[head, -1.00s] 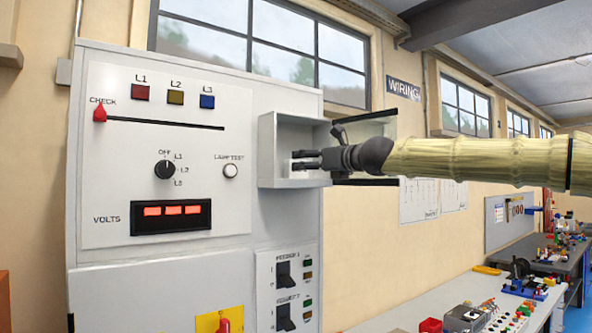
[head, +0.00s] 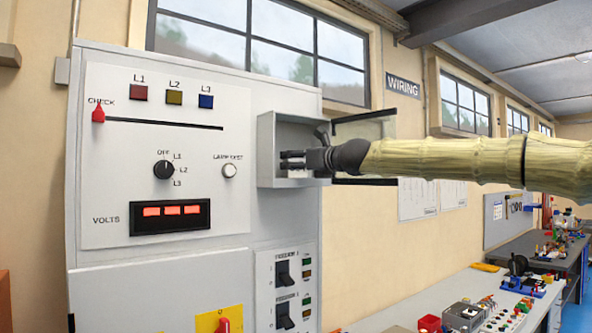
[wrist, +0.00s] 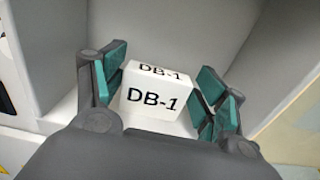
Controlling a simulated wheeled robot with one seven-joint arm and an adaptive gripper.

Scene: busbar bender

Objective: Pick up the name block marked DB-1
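The name block (wrist: 155,98) is white and marked DB-1 on its front and top. It stands on the floor of a small open grey box (head: 268,150) on the side of the panel. My gripper (wrist: 161,98) is inside this box, its green-padded fingers on both sides of the block. The fingers are open, with a small gap visible on the right; the left finger is very close to the block. In the head view my gripper (head: 292,160) reaches in from the right and largely hides the block.
The box walls (wrist: 205,28) stand close around my gripper. The box door (head: 372,130) is swung open to the right. The panel face (head: 150,215) has lamps, knobs and a volts display. A workbench (head: 395,318) with parts runs below on the right.

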